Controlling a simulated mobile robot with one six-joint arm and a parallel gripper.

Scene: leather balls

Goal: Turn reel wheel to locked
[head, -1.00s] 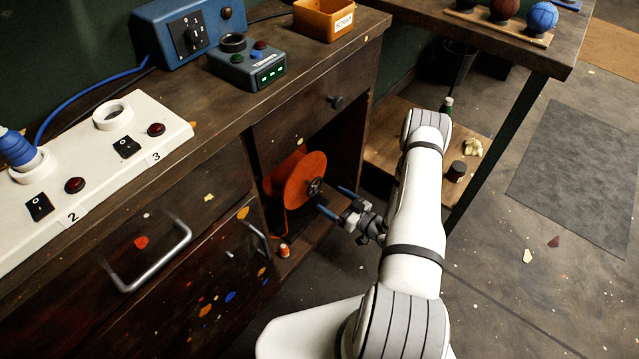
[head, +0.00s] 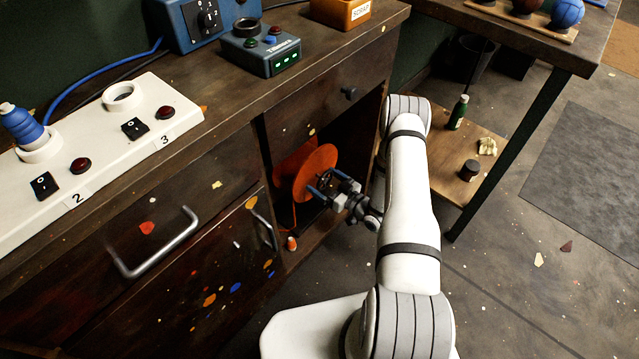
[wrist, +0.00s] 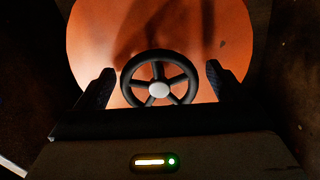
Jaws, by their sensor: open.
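The orange reel (head: 316,170) sits in the open cubby of the wooden workbench. Its black spoked wheel with a pale hub (wrist: 159,90) faces me in the wrist view, in front of the orange disc (wrist: 220,40). My gripper (head: 319,182) is at the reel's face. In the wrist view its two dark fingers (wrist: 158,88) stand open, one on each side of the wheel, with a gap visible on both sides. The head view hides most of the wheel behind the gripper. I see no lock marking.
The cubby's right wall (head: 368,150) is close to my arm. A small orange and white item (head: 292,243) lies at the cubby's front edge. Drawer handles (head: 160,250) stick out at the left.

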